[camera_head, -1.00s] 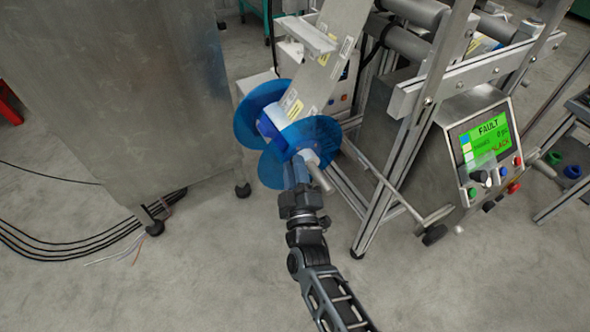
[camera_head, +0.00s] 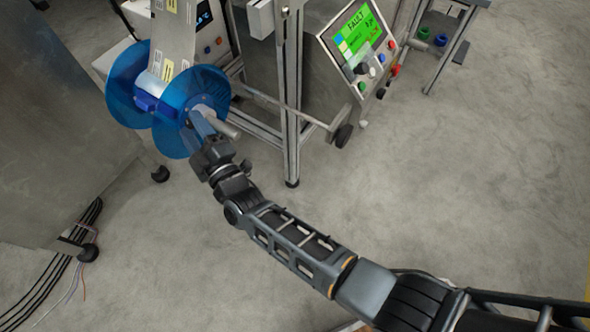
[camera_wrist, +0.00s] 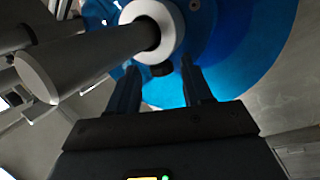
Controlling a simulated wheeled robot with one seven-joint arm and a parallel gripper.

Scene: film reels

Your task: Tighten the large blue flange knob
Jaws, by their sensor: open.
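The near blue reel flange (camera_head: 196,82) stands upright on a grey shaft (camera_head: 225,126) in the head view. It fills the top of the wrist view (camera_wrist: 240,65) around a white collar (camera_wrist: 168,18). A small dark knob (camera_wrist: 162,69) sticks out from the collar's lower side; I see no clearly blue knob. My gripper (camera_wrist: 159,72) is open, with one finger on each side of the dark knob. I cannot tell whether the fingers touch it. In the head view my gripper (camera_head: 201,124) is at the hub, which it partly hides.
A far blue flange (camera_head: 122,72) and a label web (camera_head: 175,35) are behind. The shaft end (camera_wrist: 40,80) juts out left of my fingers. A machine frame post (camera_head: 290,110) and a FAULT panel (camera_head: 356,32) are to the right. A metal cabinet (camera_head: 50,130) is left.

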